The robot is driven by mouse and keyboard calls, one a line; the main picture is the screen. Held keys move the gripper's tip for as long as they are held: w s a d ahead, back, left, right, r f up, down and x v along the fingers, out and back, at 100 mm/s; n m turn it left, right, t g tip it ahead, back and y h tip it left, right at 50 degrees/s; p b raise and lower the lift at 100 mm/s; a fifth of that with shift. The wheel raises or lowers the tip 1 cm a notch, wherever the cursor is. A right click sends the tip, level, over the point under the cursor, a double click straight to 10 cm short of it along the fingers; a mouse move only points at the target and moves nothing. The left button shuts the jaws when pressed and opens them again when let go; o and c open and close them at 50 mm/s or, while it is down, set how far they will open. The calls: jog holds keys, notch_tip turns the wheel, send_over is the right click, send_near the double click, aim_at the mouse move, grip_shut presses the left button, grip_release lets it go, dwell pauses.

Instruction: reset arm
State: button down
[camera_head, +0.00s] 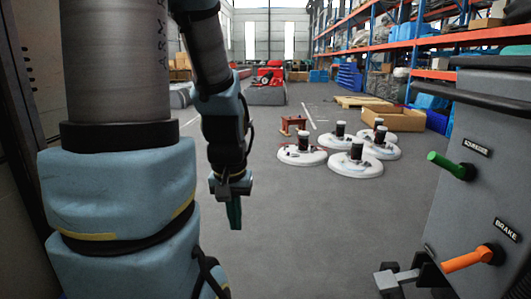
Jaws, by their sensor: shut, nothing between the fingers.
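My arm fills the left of the head view, with large grey and pale-blue links in front. My gripper (234,213) hangs down at the end of the arm, left of the picture's middle. Its green fingers point at the floor and are shut with nothing between them. It is in open air, clear of the machine panel on the right.
A grey machine panel (490,120) at right carries a green handle (447,165) and an orange BRAKE handle (466,261). Several white round discs (353,166) lie on the floor. Blue-orange shelves (405,32) stand behind. The middle floor is free.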

notch_tip(320, 180, up, 24)
jog(key=p, duration=2.2)
jog(key=shift+f, duration=0.25)
